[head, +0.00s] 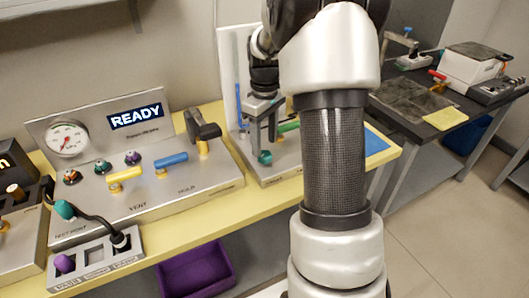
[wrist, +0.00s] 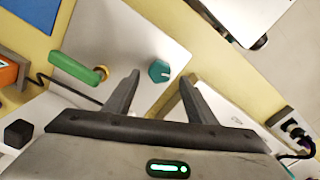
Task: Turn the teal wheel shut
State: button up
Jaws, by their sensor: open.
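The teal wheel (head: 265,157) is a small faceted knob on a pale metal panel at the centre of the head view. In the wrist view the teal wheel (wrist: 159,71) carries a white mark and lies between the lines of my two fingers, nearer the left fingertip. My gripper (head: 264,146) points down over the wheel with its fingers apart and nothing held. In the wrist view my gripper (wrist: 160,78) shows both dark fingers spread. I cannot tell whether either finger touches the wheel or how much height separates them.
A green lever (wrist: 75,67) on a brass pivot stands left of the wheel in the wrist view. A white upright board (head: 229,70) rises behind the panel. Left of it, a metal console (head: 150,200) has a gauge, knobs, and yellow and blue levers. A purple bin (head: 195,270) sits below.

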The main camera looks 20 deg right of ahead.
aim_at(265, 153)
jog(key=shift+f, duration=1.8)
jog(key=c, duration=1)
jog(key=shift+c, duration=0.2)
jog(key=shift+r, duration=0.1)
